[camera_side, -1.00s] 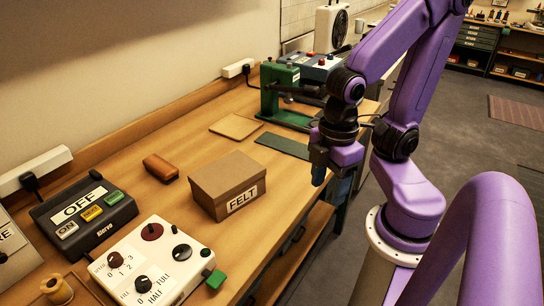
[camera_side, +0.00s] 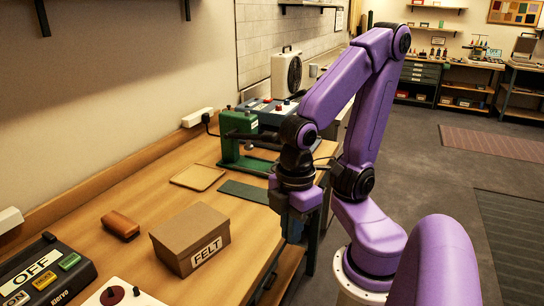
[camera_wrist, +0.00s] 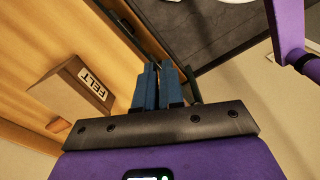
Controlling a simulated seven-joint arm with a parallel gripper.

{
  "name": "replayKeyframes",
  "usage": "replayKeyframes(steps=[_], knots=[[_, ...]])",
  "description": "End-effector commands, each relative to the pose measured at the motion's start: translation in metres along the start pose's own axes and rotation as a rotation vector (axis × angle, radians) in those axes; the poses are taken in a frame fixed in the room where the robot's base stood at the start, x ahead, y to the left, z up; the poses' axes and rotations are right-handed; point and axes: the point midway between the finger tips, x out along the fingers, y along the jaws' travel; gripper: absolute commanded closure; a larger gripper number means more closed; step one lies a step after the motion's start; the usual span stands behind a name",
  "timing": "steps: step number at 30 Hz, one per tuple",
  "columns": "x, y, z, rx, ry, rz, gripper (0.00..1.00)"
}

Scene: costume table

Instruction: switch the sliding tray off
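My gripper (camera_side: 297,222) hangs beyond the bench's right edge, right of the felt box and apart from the bench things. In the wrist view its blue fingers (camera_wrist: 158,88) lie close together with nothing visible between them. A black control box (camera_side: 70,250) at lower left has an OFF sign (camera_side: 30,270), a yellow button (camera_side: 47,281) and a green button (camera_side: 70,261); its left side is cut off. No part is clearly marked as the sliding tray. A tan plate (camera_side: 197,177) and a dark green plate (camera_side: 243,191) lie before a green press (camera_side: 233,150).
A cardboard box marked FELT (camera_side: 178,240), also in the wrist view (camera_wrist: 65,98), stands near the bench's front. A brown block (camera_side: 120,224) lies behind it. A white knob panel (camera_side: 120,296) is mostly cut off below. The bench between them is clear.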

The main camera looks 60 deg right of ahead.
Motion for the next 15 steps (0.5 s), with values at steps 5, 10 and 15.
replayKeyframes(steps=[5, 10, 15], knots=[[-0.025, 0.0, -0.002, 0.0, 0.01, 0.0, 1.0], [-0.049, 0.007, -0.005, 0.064, -0.001, -0.003, 1.0], [-0.052, 0.03, -0.013, 0.274, -0.008, -0.015, 1.0]])
